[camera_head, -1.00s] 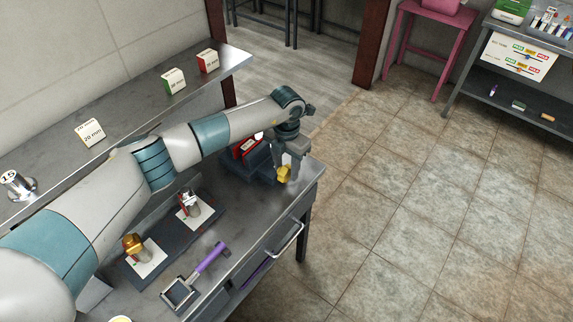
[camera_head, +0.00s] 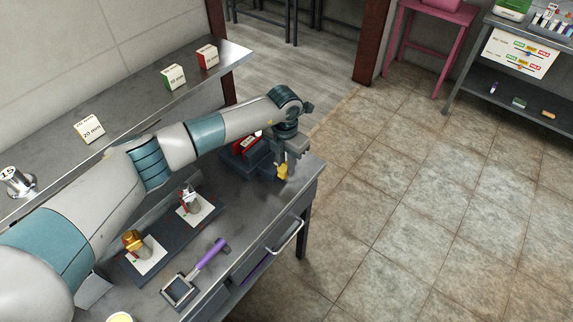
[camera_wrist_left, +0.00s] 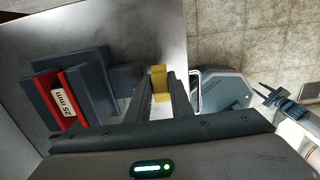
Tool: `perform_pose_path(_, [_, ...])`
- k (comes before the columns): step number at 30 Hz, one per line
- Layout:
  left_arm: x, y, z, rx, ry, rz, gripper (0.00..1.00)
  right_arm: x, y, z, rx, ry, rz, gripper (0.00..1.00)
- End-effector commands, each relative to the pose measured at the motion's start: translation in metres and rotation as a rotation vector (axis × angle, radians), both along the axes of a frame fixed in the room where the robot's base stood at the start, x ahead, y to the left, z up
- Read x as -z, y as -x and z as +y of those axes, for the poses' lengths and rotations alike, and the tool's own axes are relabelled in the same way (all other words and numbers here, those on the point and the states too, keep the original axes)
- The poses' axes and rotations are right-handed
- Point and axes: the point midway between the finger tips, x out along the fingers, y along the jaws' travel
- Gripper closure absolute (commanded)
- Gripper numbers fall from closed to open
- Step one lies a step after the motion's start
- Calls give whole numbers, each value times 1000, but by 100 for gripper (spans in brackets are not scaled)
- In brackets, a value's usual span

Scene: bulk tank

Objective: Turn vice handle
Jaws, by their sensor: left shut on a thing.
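The dark grey vice (camera_head: 240,163) sits at the far end of the workbench with a red block (camera_head: 245,145) between its jaws. In the left wrist view the red block (camera_wrist_left: 68,102) carries a "25 mm" label. The vice's yellow handle (camera_head: 283,172) is on the side toward the bench's right edge. My left gripper (camera_head: 282,165) reaches down over it and is shut on it. In the left wrist view the yellow handle (camera_wrist_left: 159,82) shows between the two fingers. Part of my right arm seems to show at that view's right edge; its finger state is unclear.
A dark tray with two white cards (camera_head: 146,256) and a purple-handled tool (camera_head: 210,257) lie nearer on the bench. A drawer handle (camera_head: 287,237) sticks out at the front. A raised shelf (camera_head: 120,104) behind holds labelled blocks. Open floor lies to the right.

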Motion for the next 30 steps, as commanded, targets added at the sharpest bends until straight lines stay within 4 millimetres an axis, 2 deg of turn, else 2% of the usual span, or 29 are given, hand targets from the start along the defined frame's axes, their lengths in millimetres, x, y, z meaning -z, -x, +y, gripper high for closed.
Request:
perform_pose_path(11, [5, 4, 3, 2, 106, -146, 100, 28, 0, 0, 0, 0, 0, 69])
perform_pose_path(24, [7, 8, 6, 1, 258, -355, 100, 91, 0, 0, 0, 0, 0, 69])
perform_pose_path(30, [6, 9, 7, 0, 307, -420, 100, 114, 0, 0, 0, 0, 0, 69])
